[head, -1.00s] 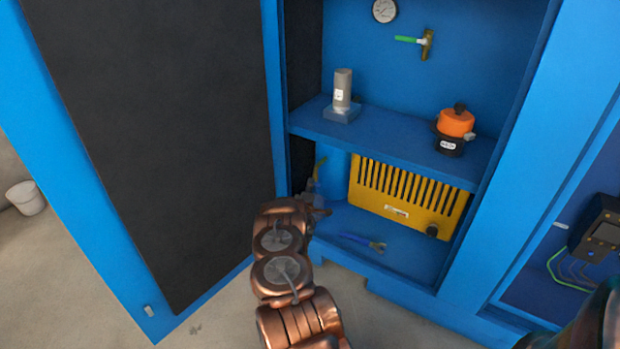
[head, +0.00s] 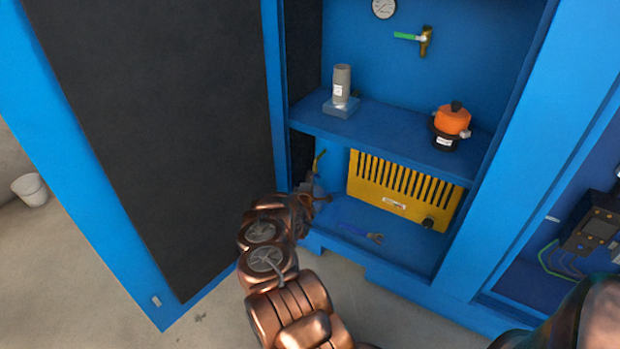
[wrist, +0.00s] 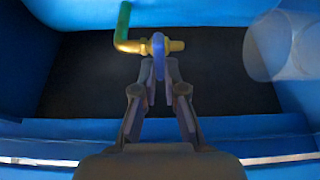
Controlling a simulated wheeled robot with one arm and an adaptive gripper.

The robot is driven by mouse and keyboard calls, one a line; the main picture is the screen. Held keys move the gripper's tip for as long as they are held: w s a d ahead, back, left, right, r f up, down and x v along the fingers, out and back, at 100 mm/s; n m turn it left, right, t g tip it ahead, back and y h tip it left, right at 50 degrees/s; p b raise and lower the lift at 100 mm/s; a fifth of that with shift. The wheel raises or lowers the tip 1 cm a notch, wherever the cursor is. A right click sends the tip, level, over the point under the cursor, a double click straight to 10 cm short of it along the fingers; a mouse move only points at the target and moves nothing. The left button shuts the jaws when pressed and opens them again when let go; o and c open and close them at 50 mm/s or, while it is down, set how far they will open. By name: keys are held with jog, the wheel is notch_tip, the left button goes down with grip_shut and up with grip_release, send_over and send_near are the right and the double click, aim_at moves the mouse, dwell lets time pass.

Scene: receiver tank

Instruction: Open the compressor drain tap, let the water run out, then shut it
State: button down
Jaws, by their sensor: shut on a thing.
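The drain tap (wrist: 176,46) is brass, with a blue handle (wrist: 159,52) in the middle of the wrist view. A pipe (wrist: 124,28) bends away from it on the left, brass at the elbow and green further along. My gripper (wrist: 160,70) is shut on the blue handle, one finger on each side. The tap itself is mostly hidden there by my arm. I cannot make out any running water.
A clear cylinder (wrist: 283,45) is at the right of the wrist view. A yellow slotted unit (head: 402,192) and a blue wrench-like tool (head: 360,234) are in the bottom bay. The shelf (head: 385,136) above holds a grey cylinder (head: 341,88) and an orange-topped regulator (head: 452,122). The dark-lined door (head: 165,130) stands left.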

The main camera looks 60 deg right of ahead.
jog(key=c, duration=1.2)
grip_release()
jog(key=shift+c, duration=0.2)
jog(key=shift+a, duration=0.1)
jog(key=v, duration=1.2)
jog(key=shift+r, duration=0.1)
